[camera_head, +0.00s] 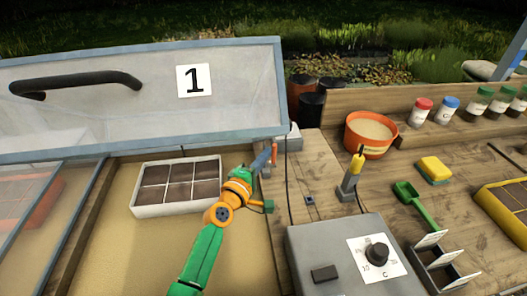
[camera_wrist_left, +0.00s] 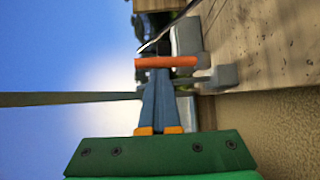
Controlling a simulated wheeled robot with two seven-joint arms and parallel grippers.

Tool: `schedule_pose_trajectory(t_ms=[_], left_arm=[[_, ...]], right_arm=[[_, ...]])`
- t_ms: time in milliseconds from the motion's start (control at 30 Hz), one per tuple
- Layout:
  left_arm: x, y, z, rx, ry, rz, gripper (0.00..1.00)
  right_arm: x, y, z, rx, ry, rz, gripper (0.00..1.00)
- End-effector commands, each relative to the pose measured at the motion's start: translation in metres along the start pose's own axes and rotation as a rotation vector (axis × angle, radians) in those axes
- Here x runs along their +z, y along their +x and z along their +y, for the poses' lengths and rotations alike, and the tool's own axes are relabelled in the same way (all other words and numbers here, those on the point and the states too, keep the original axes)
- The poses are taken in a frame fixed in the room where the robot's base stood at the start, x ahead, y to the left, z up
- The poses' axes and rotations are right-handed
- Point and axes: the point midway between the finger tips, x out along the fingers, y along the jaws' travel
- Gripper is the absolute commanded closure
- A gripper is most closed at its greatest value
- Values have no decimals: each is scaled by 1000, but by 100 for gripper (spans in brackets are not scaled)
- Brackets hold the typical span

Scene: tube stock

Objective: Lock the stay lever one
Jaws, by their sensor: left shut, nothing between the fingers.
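The stay lever one is a short orange-red bar (camera_head: 274,154) on a grey bracket by the right edge of the frame under lid 1. In the left wrist view the orange bar (camera_wrist_left: 178,62) lies across the picture right at my fingertips. My left gripper (camera_head: 264,158) is shut and empty, its blue-grey fingertips beside the lever; I cannot tell whether they touch it. The fingers also show in the wrist view (camera_wrist_left: 158,75). The lid (camera_head: 235,100), marked 1, stands raised with a black handle. My right gripper is not in view.
A white seed tray (camera_head: 139,208) sits below the lid, left of my arm. A grey control box (camera_head: 314,244) with a dial stands at front right. A yellow-topped lever (camera_head: 349,187), an orange pot (camera_head: 352,142) and a green scoop (camera_head: 424,212) are on the wooden bench.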

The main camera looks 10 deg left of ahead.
Motion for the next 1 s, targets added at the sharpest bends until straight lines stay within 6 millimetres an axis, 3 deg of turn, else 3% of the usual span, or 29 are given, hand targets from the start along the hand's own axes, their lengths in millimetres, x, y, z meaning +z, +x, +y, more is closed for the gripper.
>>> schedule_pose_trajectory(t_ms=[833, 1000], left_arm=[[6, -9, -12, -2, 0, -2, 100], [6, -34, -11, -3, 1, -1, 100]], right_arm=[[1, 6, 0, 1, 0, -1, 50], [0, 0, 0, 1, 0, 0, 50]])
